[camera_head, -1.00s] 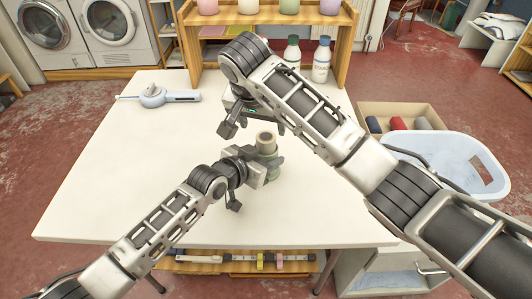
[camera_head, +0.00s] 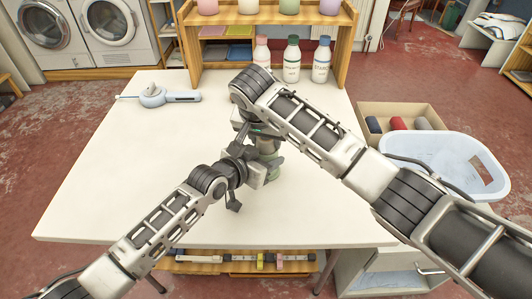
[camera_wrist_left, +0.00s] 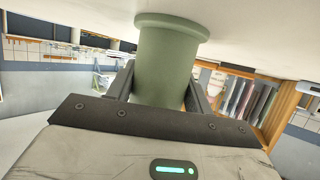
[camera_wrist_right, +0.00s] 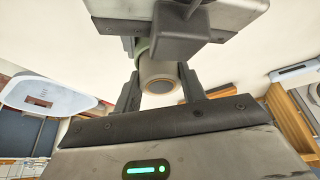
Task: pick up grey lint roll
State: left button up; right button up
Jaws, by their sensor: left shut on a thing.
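A pale grey roll with a tan core (camera_wrist_right: 160,80) shows end-on between the fingers of my right gripper (camera_wrist_right: 160,96). That gripper is open, pointing down over the roll with gaps at both sides. In the head view my right gripper (camera_head: 256,135) hides most of the roll. My left gripper (camera_head: 262,172) is shut on a green flanged cylinder (camera_wrist_left: 165,65), which stands on the table. The cylinder is below the pale roll; how they join is hidden. My left gripper's body also shows at the top of the right wrist view.
The white table (camera_head: 110,190) is mostly clear. A grey-blue tool (camera_head: 155,96) lies at its back left. Several bottles (camera_head: 292,60) stand by a wooden shelf behind. A cardboard box with rolls (camera_head: 372,110) and a white basket (camera_head: 480,150) are at right.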

jog(key=shift+r, duration=0.15)
notch_tip(320, 180, up, 10)
jog(key=shift+f, duration=0.1)
dwell(0.4)
pick_arm(q)
jog(key=o, duration=1.2)
